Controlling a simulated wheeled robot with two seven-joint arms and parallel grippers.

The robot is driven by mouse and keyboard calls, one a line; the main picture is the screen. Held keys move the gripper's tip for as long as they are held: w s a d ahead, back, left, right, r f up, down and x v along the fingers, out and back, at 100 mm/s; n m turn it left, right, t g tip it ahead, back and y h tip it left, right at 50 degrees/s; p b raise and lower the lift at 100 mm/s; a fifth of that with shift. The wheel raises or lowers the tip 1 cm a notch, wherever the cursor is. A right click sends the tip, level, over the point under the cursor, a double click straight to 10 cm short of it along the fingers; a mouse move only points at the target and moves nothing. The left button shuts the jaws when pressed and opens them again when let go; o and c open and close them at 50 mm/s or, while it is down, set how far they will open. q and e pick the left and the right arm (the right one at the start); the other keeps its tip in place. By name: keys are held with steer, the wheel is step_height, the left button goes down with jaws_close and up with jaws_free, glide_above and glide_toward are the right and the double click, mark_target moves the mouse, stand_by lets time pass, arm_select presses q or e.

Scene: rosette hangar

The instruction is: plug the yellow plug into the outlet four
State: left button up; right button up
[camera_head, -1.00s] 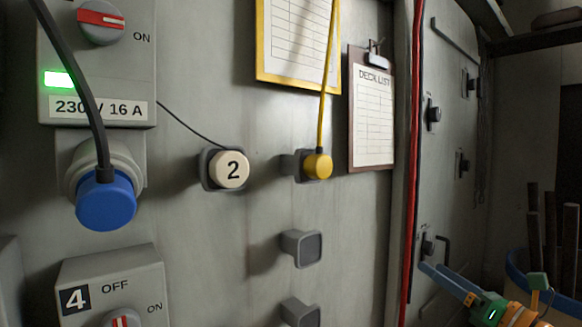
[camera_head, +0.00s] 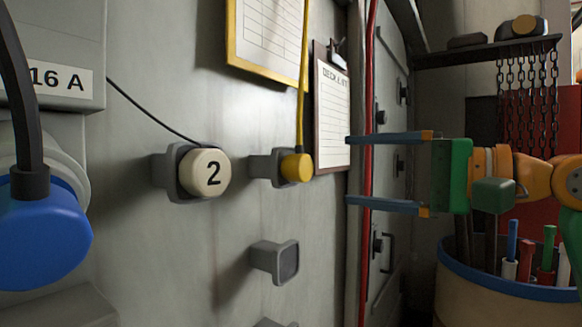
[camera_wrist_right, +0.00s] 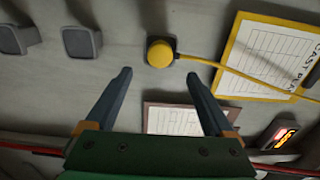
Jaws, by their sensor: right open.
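The yellow plug (camera_head: 297,168) sits on a grey wall holder (camera_head: 262,167), with its yellow cable (camera_head: 301,110) running up past the framed sheet. My right gripper (camera_head: 347,169) is open and empty, to the right of the plug and at about its height, fingers pointing at it. In the right wrist view the plug (camera_wrist_right: 160,53) lies just beyond and between the two fingertips (camera_wrist_right: 160,75), apart from them. Outlet four is not visible now. My left gripper is not in view.
A blue plug (camera_head: 45,230) fills an outlet at the left. A white cap marked 2 (camera_head: 206,173) sits left of the yellow plug. An empty holder (camera_head: 275,262) is below. A clipboard (camera_head: 331,115), red pipe (camera_head: 367,190) and tool bin (camera_head: 510,287) are at the right.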

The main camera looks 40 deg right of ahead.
mark_target(307, 168)
steer(key=p+x, duration=0.3)
steer(key=x, duration=0.5)
steer(key=shift+r, duration=0.1)
steer(key=shift+w+a+p, duration=0.3)
steer(key=shift+w+p, duration=0.2)
steer(key=shift+w, duration=0.1)
stand_by(0.6)
jaws_close()
